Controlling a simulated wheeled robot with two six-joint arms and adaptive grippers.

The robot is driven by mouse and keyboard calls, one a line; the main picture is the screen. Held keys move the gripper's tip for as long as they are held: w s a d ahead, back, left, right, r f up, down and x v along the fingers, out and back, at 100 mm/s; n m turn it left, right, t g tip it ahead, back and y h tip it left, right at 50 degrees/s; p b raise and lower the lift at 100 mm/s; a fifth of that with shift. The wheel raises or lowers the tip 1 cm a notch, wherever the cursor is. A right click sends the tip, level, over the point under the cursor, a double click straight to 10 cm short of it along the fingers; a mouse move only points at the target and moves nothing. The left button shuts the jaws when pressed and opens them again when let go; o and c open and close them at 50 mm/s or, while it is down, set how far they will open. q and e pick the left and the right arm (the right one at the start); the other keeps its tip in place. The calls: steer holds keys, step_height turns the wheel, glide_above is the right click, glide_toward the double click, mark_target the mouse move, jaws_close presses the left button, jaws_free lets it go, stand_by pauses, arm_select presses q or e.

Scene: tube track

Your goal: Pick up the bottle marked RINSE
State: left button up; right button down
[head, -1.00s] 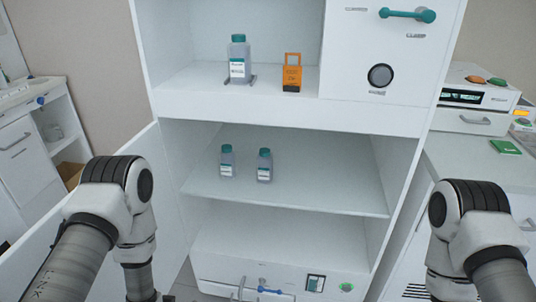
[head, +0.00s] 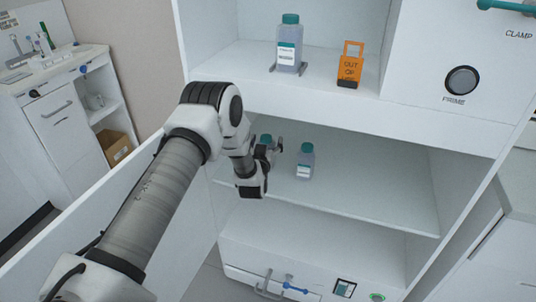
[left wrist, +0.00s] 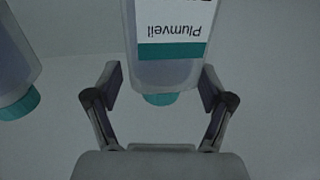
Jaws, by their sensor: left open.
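Two grey bottles with teal caps stand on the middle shelf. The left bottle (head: 266,141) is partly hidden behind my left gripper (head: 274,150); the right bottle (head: 305,162) shows fully. A similar, larger-looking bottle (head: 288,48) stands on the upper shelf. In the left wrist view, picture upside down, the open fingers (left wrist: 160,80) lie either side of a bottle (left wrist: 168,72) whose label reads "Plumveil". Gaps show beside it; contact is not visible. Another bottle (left wrist: 12,70) is at the left edge. I cannot read RINSE on any bottle. My right gripper is out of view.
An orange tag (head: 350,65) stands right of the upper bottle. The middle shelf (head: 380,195) is bare to the right. The upper shelf's front edge (head: 330,107) overhangs my gripper's space. An open white door (head: 90,235) stands at the left, beside my arm.

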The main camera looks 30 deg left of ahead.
arm_select(q)
steer(key=shift+w+a, duration=0.1)
steer(key=shift+w, duration=0.1)
steer(key=c, duration=1.2)
steer(key=shift+s+r, duration=0.1)
steer(key=shift+s, duration=0.05)
jaws_close()
